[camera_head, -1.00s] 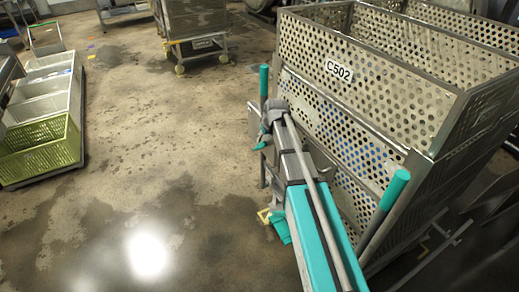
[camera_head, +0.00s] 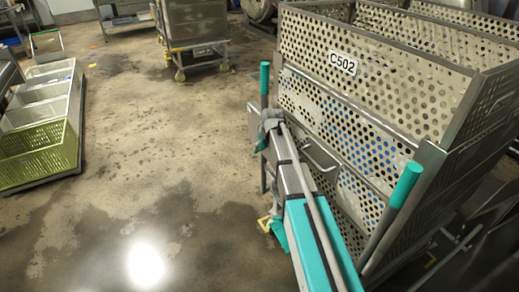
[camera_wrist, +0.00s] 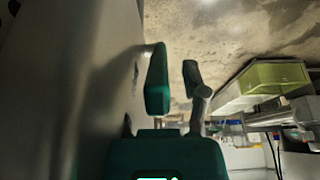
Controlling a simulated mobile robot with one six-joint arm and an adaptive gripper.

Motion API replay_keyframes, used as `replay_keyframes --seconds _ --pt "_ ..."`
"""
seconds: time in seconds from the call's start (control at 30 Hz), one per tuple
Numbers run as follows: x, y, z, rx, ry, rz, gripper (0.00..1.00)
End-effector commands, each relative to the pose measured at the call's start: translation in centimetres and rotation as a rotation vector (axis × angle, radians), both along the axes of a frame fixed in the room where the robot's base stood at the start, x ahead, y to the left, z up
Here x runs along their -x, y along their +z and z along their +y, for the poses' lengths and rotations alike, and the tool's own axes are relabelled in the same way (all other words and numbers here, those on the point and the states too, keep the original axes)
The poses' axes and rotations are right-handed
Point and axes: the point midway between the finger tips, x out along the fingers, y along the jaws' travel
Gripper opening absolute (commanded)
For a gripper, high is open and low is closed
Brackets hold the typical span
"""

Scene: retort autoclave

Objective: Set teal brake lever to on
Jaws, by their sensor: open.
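The cart labelled C502 (camera_head: 300,92) stands at the right of the head view. It has a teal-gripped upright bar (camera_head: 264,80) at its far left corner and another (camera_head: 406,186) at its near corner. A teal piece (camera_head: 279,235) shows low beside my arm, next to a yellow part; I cannot tell whether it is the brake lever or part of my arm. My gripper (camera_head: 262,144) is beside the cart's left end, just below the far bar, small and partly hidden. In the wrist view my gripper (camera_wrist: 174,82) is open, with no object clearly between its teal fingers.
A smooth grey surface (camera_wrist: 70,80) lies close to my gripper on the left of the wrist view. A green crate (camera_head: 38,160) sits on a low platform at left. Another wheeled cart (camera_head: 195,30) stands at the back. The wet floor between is clear.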

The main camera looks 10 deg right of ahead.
Motion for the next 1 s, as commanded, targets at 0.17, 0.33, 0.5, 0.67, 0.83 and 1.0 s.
replay_keyframes --seconds 0.17,0.33,0.5,0.67,0.83,1.0 --pt "-0.05 -0.11 0.0 0.0 0.0 0.0 0.57" --pt "-0.05 -0.09 -0.03 0.0 -0.001 0.0 0.57" --pt "-0.03 -0.09 -0.05 0.0 -0.001 0.0 0.27" --pt "-0.03 -0.09 -0.05 0.0 -0.001 0.0 0.0" --pt "-0.02 -0.09 -0.04 -0.001 -0.001 0.0 0.0" --pt "-0.07 -0.06 0.17 -0.001 0.002 0.005 0.0"
